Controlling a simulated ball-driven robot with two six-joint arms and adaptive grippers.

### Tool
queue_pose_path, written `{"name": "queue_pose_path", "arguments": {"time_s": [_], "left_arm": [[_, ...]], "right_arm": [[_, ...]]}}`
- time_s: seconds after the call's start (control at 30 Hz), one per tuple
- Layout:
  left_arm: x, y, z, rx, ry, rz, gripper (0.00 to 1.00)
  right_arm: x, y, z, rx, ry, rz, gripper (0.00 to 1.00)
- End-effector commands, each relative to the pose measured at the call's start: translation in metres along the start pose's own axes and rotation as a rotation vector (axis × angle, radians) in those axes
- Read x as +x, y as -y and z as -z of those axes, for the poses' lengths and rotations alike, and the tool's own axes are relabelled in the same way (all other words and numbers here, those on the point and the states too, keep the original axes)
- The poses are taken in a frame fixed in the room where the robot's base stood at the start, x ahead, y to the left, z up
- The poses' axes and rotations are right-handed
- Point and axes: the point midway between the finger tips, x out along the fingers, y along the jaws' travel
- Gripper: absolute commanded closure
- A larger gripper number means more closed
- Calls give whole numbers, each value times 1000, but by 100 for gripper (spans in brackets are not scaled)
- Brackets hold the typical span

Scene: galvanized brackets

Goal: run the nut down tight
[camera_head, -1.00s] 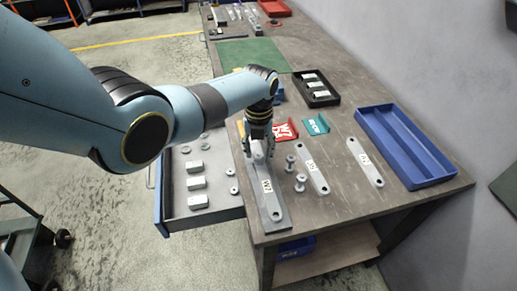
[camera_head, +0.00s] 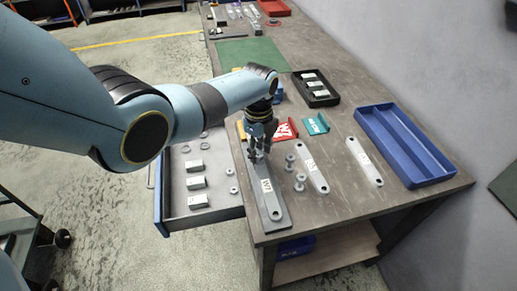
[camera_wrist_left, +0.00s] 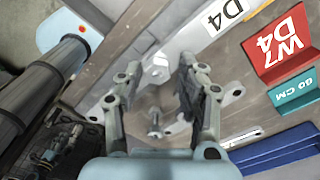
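A flat grey metal bracket (camera_head: 273,212) with a white label lies along the left edge of the bench. My left gripper (camera_head: 259,156) points down over its far part. In the left wrist view my gripper (camera_wrist_left: 157,80) is open, its two fingers spread apart. A pale tab with a round hole (camera_wrist_left: 156,73) shows between the fingers. A small bolt-like part (camera_wrist_left: 155,125) shows nearer the palm, also between them. I cannot make out the nut clearly, nor whether a finger touches anything. My right gripper is not in view.
Two bolt-like parts (camera_head: 300,182) stand right of the bracket, beside two more flat brackets (camera_head: 313,170). A blue tray (camera_head: 440,178) lies at the right. An open drawer (camera_head: 217,215) with pale blocks and rings juts out left. Red (camera_head: 285,129) and teal (camera_head: 316,124) label holders stand behind.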

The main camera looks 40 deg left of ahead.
Motion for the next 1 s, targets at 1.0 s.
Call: {"name": "queue_pose_path", "arguments": {"time_s": [1.0], "left_arm": [[0, 0, 0, -789, -2, 0, 62]], "right_arm": [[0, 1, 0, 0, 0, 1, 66]]}}
